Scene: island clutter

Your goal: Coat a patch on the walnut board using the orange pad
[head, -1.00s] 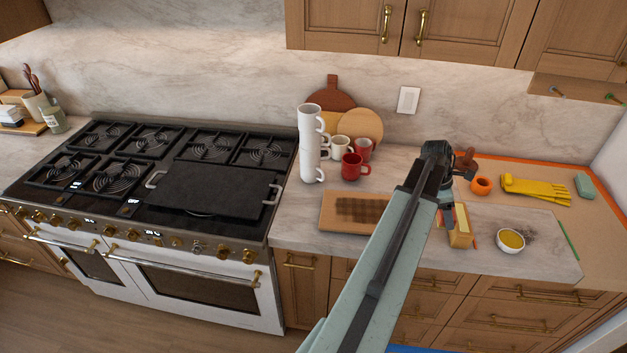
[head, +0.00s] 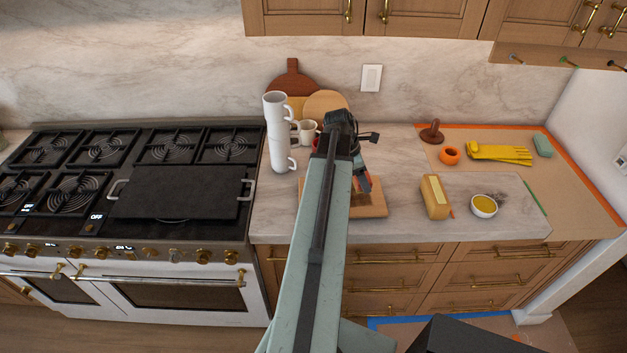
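The walnut board (head: 374,210) lies flat on the counter near its front edge. My arm crosses it and hides most of its middle, including much of the dark patch on its surface. My gripper (head: 362,178) is low over the right part of the board, pointing down. A small orange-red piece, seemingly the orange pad (head: 364,185), shows at the fingertips, and the gripper appears shut on it. Whether the pad touches the board is too small to tell.
A yellow block (head: 436,197) and a white bowl of yellow stuff (head: 484,206) stand right of the board. Stacked white mugs (head: 276,135) and smaller mugs (head: 306,131) stand behind and left. The stove is left.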

